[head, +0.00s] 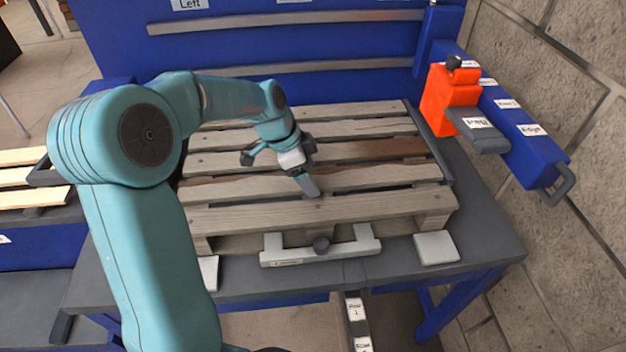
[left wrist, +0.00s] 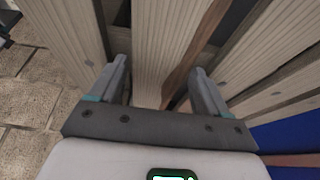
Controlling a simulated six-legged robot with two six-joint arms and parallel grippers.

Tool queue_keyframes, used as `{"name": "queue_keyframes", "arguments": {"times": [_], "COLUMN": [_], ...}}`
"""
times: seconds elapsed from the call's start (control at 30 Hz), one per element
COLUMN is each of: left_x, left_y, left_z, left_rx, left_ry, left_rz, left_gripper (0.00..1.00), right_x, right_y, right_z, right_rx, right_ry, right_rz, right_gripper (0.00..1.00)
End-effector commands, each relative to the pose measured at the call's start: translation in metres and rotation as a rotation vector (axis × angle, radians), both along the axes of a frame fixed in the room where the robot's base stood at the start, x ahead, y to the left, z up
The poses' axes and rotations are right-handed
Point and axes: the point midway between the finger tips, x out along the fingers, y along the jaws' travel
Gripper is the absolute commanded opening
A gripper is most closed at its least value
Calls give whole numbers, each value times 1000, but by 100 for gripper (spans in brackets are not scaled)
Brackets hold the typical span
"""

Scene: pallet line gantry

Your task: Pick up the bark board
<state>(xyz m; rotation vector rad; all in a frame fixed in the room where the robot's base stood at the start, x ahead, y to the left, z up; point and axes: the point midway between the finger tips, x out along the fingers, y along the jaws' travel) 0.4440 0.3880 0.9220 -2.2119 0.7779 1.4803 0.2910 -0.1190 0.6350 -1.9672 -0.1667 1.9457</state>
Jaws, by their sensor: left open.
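The bark board is likely a slat with dark brown bark along part of its edge, in the pallet (head: 330,213). Brown patches show at the right of the middle slats (head: 400,148) and at the left. In the left wrist view a pale slat (left wrist: 163,45) with a tapering brown strip (left wrist: 200,55) on its right side lies between my fingers. My left gripper (head: 280,172) is open and empty over the pallet's middle; it also shows in the left wrist view (left wrist: 160,90), its fingers on either side of that slat. I cannot tell whether they touch it. My right gripper is not in view.
The pallet lies on a grey table with a blue frame. A pale clamp-like bracket (head: 320,248) stands at its front edge, with white pads beside it. An orange-red block (head: 449,98) with a grey handle is on the blue rail at right. A blue back panel (head: 330,48) stands behind.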

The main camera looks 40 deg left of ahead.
Motion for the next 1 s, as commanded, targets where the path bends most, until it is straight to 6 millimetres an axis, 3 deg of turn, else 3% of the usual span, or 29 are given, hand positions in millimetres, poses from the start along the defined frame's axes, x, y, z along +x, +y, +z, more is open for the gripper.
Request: {"name": "queue_keyframes", "arguments": {"times": [0.2,0.23,0.37,0.4,0.77,1.0], "left_x": [1,1,1,1,-2,-3], "left_y": [0,0,0,0,0,0], "left_z": [-1,-1,-1,-1,5,38], "left_rx": [1,1,1,1,2,3], "left_ry": [-1,-1,-1,-1,-3,-5], "left_rz": [0,0,0,0,0,-1], "left_gripper": [77,70,28,23,23,23], "right_x": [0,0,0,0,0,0], "right_y": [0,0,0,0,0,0], "right_z": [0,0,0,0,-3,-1], "right_rx": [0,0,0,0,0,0], "right_ry": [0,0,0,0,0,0], "right_rz": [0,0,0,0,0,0], "right_gripper": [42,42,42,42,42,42]}}
